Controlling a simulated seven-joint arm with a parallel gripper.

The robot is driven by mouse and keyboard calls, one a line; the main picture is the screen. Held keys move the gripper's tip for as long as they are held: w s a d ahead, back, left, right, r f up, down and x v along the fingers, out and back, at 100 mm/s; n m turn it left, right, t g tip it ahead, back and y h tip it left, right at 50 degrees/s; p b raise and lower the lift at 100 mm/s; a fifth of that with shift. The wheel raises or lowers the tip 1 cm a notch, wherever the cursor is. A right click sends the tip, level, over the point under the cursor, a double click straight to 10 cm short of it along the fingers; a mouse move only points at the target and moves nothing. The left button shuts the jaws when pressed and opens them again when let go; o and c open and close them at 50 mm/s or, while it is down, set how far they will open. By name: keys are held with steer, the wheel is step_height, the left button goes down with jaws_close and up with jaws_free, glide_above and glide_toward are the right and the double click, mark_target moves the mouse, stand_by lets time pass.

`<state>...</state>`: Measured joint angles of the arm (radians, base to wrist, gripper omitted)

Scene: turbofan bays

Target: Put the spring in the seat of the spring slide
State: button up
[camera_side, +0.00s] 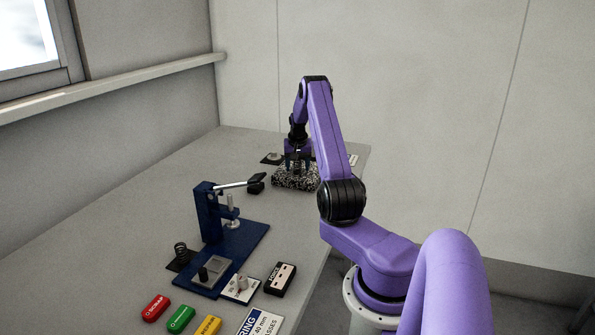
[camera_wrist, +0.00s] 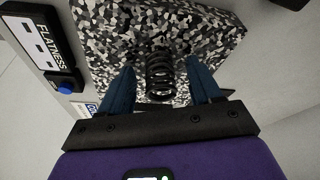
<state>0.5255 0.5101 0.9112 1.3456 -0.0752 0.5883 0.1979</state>
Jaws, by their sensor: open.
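A dark coil spring (camera_wrist: 160,76) shows in the wrist view at a speckled black-and-white block (camera_wrist: 108,38). My gripper (camera_wrist: 161,88) is open, with one blue finger on each side of this spring; I cannot tell whether either finger touches it. In the side view my gripper (camera_side: 299,160) is low over the speckled block (camera_side: 290,184), and the spring there is hard to make out. Another dark coil (camera_side: 180,250) stands on a black pad at the left. A blue lever fixture (camera_side: 237,250) has a grey plate (camera_side: 217,265) on its base. I cannot tell which part is the slide's seat.
Red (camera_side: 155,308), green (camera_side: 181,319) and yellow (camera_side: 208,327) blocks lie at the front. A black box (camera_side: 280,278) and a sign (camera_side: 260,322) lie nearby. The wrist view shows a FLATNESS box (camera_wrist: 42,42) at left. The fixture's lever (camera_side: 240,184) reaches toward the block.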

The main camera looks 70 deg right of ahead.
steer(key=shift+c, duration=0.4)
jaws_close()
